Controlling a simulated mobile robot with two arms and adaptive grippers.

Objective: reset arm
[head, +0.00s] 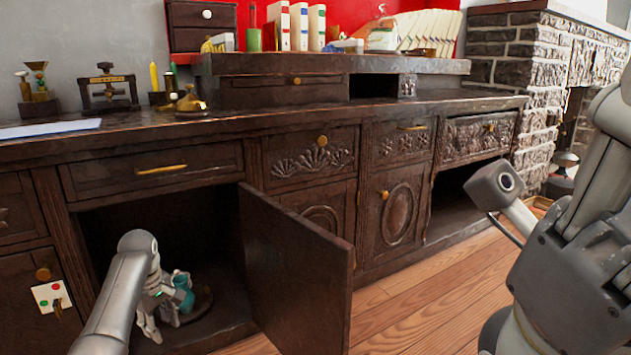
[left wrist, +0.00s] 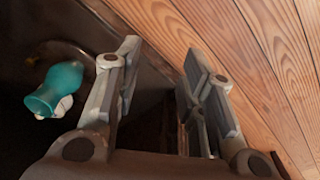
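A teal teapot-like vessel (head: 184,292) with a whitish part stands on a round dark base (head: 203,302) inside the open lower cabinet (head: 215,325). My left gripper (head: 160,328) is in the cabinet opening, in front of and left of the vessel, and partly covers it. In the left wrist view the fingers (left wrist: 158,105) are spread apart with nothing between them. The vessel (left wrist: 57,88) is outside the left finger, apart from it. My right arm fills the right edge of the head view; its fingers do not show.
The open cabinet door (head: 297,275) stands out just right of my left gripper. The countertop (head: 260,112) above holds a brass bell-like piece (head: 190,102) and a dark press (head: 108,90). The wooden floor (head: 415,305) in front is clear.

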